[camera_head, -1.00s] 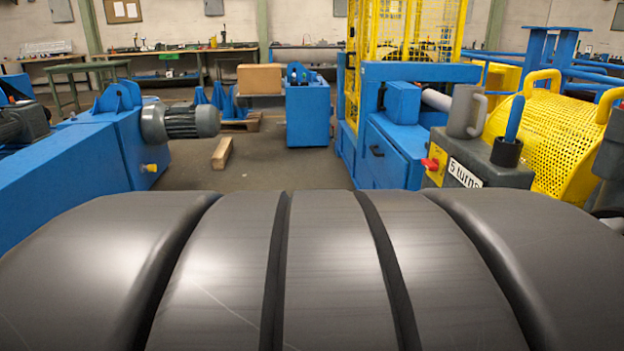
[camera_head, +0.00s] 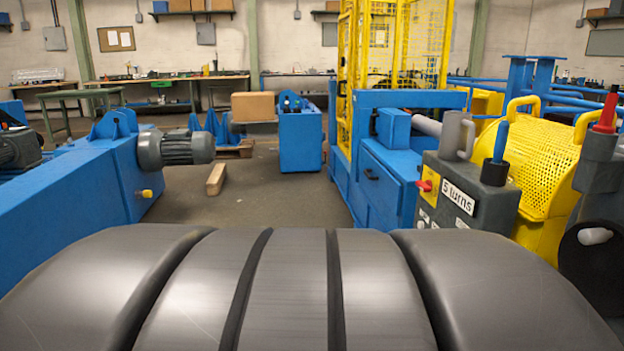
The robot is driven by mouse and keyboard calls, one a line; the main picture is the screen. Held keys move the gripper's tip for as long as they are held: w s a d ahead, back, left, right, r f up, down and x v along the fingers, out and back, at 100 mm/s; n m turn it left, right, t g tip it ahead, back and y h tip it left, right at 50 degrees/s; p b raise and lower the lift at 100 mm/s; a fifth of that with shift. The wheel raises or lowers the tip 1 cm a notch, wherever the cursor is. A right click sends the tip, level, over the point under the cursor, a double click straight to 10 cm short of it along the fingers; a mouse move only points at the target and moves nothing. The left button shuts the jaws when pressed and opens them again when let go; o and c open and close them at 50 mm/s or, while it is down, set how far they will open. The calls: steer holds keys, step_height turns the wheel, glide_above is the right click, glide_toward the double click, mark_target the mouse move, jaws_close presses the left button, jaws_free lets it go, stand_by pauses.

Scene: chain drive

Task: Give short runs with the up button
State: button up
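A dark grey box (camera_head: 500,212) with a white "5 turns" label (camera_head: 458,197) stands right of the middle. A red knob or button (camera_head: 424,186) sits on a yellow plate on its left side. White marks (camera_head: 424,218) lie below it, too small to read. No button marked up can be made out. A blue-handled piece (camera_head: 501,142) stands upright in a black cup on top, beside a grey mug-like part (camera_head: 455,134). My gripper is not in view.
A blue bench (camera_head: 388,190) with a yellow mesh cage stands behind the box, and a yellow mesh guard (camera_head: 545,165) to its right. A blue beam with a motor (camera_head: 178,150) is at left. Open floor (camera_head: 275,195) lies between. A dark grooved surface (camera_head: 290,290) fills the bottom.

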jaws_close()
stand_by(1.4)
